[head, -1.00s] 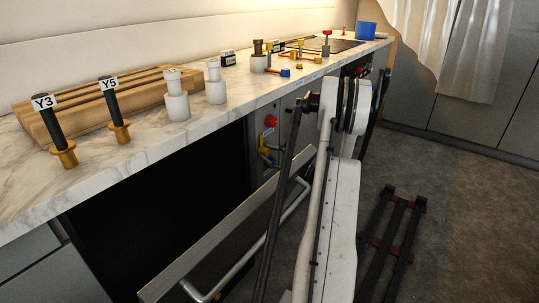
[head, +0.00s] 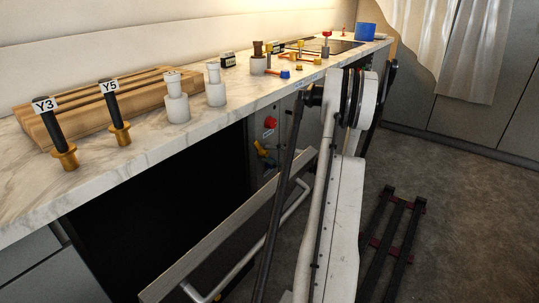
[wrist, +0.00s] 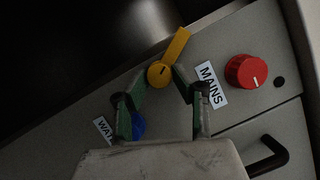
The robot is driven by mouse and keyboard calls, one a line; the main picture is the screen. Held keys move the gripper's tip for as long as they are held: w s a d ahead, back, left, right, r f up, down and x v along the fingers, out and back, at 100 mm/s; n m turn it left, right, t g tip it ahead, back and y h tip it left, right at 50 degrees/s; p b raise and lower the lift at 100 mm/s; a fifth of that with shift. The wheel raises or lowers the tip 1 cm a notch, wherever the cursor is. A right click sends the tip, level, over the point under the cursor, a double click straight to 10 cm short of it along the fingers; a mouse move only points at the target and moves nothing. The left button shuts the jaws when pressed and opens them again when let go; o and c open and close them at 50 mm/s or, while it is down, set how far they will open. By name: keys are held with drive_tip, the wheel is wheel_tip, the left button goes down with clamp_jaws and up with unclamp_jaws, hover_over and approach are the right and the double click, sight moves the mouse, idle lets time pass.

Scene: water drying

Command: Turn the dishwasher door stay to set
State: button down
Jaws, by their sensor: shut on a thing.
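The yellow knob with a flat lever arm (wrist: 172,55) sits on the grey panel in the wrist view. I take it to be the door stay, though no label naming it is readable. Its arm points up and to the right from a round hub with a dark mark. My gripper (wrist: 161,77) has its green-padded fingers on either side of the hub and is shut on it. In the head view the yellow lever (head: 261,148) shows small beside the dark opening. My gripper is hard to make out there.
A red knob (wrist: 246,71) stands right of the MAINS label (wrist: 210,83). A blue knob (wrist: 138,126) lies partly behind the left finger. A black handle (wrist: 268,157) is lower right. The lowered dishwasher door (head: 225,228) lies near my arm.

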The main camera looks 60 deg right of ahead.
drive_tip(key=shift+r+n+g+p, duration=0.15)
drive_tip(key=shift+n+g+p, duration=0.35)
drive_tip(key=shift+n, duration=1.15)
drive_tip(key=shift+r+n+g+p, duration=0.15)
drive_tip(key=shift+n+g, duration=0.65)
drive_tip(key=shift+n, duration=0.85)
drive_tip(key=c, duration=1.4)
unclamp_jaws()
drive_tip(key=v, duration=1.2)
drive_tip(key=shift+a, duration=0.1)
